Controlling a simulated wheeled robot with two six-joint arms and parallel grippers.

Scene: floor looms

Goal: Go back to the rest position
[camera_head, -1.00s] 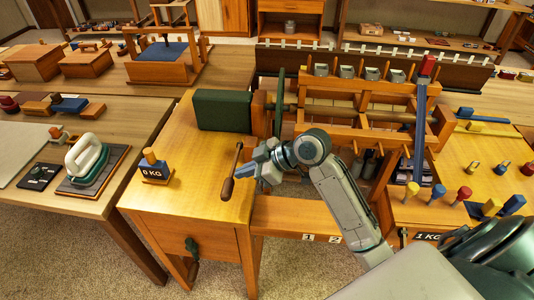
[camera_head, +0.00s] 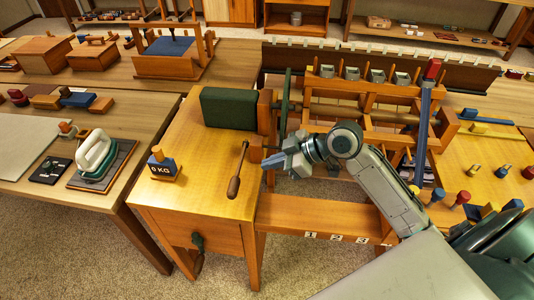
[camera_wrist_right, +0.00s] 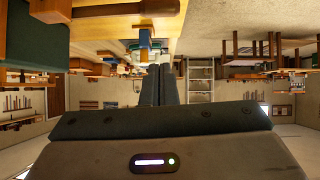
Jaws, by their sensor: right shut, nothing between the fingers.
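My right gripper (camera_head: 274,161) is shut and empty in the head view. Its fingertips are beside the wooden crank handle (camera_head: 236,170) of the floor loom, to its right, with a small gap between them in the picture. In the right wrist view my gripper's dark fingers (camera_wrist_right: 158,84) lie side by side, with nothing between them. The crank handle also shows at the top of that view (camera_wrist_right: 125,9). My left gripper is in neither view.
A block marked 0 KG (camera_head: 163,165) stands on the wooden table left of the crank. A dark green box (camera_head: 229,108) sits behind it. The loom frame (camera_head: 372,112) with metal cups and a blue lever (camera_head: 425,120) rises close behind my right arm. An iron (camera_head: 95,152) rests at left.

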